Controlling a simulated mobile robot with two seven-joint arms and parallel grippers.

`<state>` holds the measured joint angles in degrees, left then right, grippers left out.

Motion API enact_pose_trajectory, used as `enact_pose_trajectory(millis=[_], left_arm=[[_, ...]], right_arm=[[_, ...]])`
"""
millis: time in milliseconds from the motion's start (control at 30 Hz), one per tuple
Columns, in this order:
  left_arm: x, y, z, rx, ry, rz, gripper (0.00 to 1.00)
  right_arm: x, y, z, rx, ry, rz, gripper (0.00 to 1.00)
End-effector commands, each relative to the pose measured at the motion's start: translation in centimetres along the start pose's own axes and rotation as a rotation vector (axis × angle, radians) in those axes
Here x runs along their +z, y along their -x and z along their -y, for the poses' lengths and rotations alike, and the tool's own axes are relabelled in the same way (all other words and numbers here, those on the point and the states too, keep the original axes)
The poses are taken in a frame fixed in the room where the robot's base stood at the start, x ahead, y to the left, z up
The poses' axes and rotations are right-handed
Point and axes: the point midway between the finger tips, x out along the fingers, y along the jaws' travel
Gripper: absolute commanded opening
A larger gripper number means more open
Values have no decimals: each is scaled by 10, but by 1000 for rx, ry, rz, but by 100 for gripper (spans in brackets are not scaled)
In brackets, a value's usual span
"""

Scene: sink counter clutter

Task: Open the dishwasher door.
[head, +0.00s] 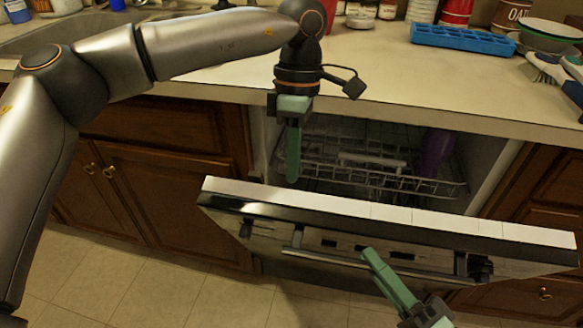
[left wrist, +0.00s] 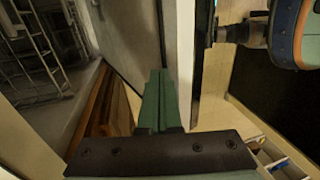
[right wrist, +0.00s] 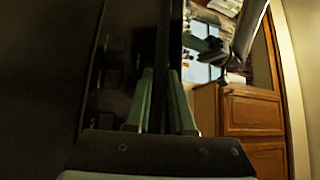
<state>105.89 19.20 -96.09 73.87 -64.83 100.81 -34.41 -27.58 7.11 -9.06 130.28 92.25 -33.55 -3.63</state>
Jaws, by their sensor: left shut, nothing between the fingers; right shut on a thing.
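The dishwasher door (head: 480,228) is partly open and tilted forward, with a gap between its top edge and the counter. A long bar handle (head: 330,259) runs across its dark front. My right gripper (head: 370,256) is shut on this handle; in the right wrist view its two fingers (right wrist: 162,85) stand either side of a dark bar. My left gripper (head: 292,178) is shut and empty, pointing down into the gap behind the door, near its left end. In the left wrist view its closed fingers (left wrist: 157,80) are beside the door's inner side.
Inside the dishwasher are a wire rack (head: 375,170) and a purple item (head: 434,152). The counter (head: 420,75) above holds a blue ice tray (head: 462,38), bowls (head: 550,36) and several jars. Wooden cabinets (head: 150,185) flank the dishwasher. The tiled floor (head: 150,285) at left is clear.

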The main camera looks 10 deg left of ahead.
Motion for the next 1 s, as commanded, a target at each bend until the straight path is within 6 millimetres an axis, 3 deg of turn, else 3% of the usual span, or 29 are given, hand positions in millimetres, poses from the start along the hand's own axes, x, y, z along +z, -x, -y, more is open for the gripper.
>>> enact_pose_trajectory(millis=[667,1000], left_arm=[[0,-8,12,2,0,-1,0],[0,-27,40,33,-4,-8,0]], right_arm=[[-1,0,0,1,0,-4,0],[-3,-1,2,-4,4,-9,0]])
